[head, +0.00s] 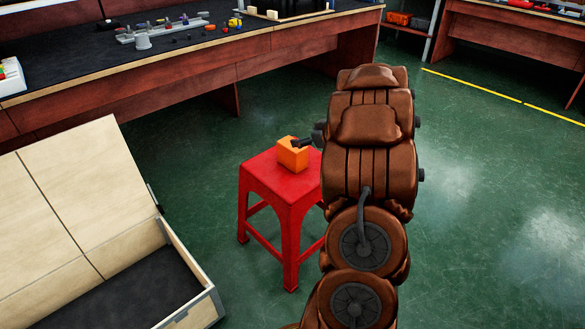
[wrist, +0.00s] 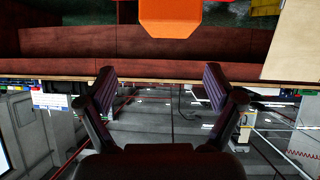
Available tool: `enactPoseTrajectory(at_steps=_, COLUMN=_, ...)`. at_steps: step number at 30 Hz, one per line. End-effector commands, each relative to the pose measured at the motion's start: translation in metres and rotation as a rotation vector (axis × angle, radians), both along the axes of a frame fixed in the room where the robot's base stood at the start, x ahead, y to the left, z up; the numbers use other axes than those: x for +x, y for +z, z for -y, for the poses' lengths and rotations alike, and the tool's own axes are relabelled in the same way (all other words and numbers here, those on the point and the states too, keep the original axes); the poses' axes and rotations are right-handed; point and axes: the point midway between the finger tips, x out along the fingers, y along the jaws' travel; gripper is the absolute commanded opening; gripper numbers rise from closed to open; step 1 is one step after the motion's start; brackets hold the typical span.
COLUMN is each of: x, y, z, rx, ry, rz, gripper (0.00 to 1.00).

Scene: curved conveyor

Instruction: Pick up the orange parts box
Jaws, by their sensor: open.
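The orange parts box (head: 291,158) sits on the seat of a red stool (head: 271,172) in the head view. In the wrist view the orange box (wrist: 172,18) is cut off by the top edge. My gripper (head: 304,142) is at the upper right of the box in the head view, with a dark finger overlapping its top corner; I cannot tell if it touches. In the wrist view my gripper (wrist: 160,78) has its two dark fingers wide apart with nothing between them, and the box is outside that gap. My arm hides the stool's right side.
An open wooden chest (head: 185,268) stands at the lower left, left of the stool. A long workbench (head: 180,72) with small parts runs behind it. Green floor is clear to the right of my arm, with a yellow line (head: 480,88) beyond.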

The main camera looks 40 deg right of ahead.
Motion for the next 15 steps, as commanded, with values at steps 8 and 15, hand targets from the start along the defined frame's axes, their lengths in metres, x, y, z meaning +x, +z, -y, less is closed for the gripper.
enactPoseTrajectory(at_steps=8, x=-0.003, y=-0.032, z=-0.004, rx=0.063, ry=0.05, rz=0.019, gripper=0.92)
enactPoseTrajectory(at_steps=15, x=0.016, y=-0.04, z=-0.004, rx=0.061, ry=0.051, rz=0.021, gripper=0.92)
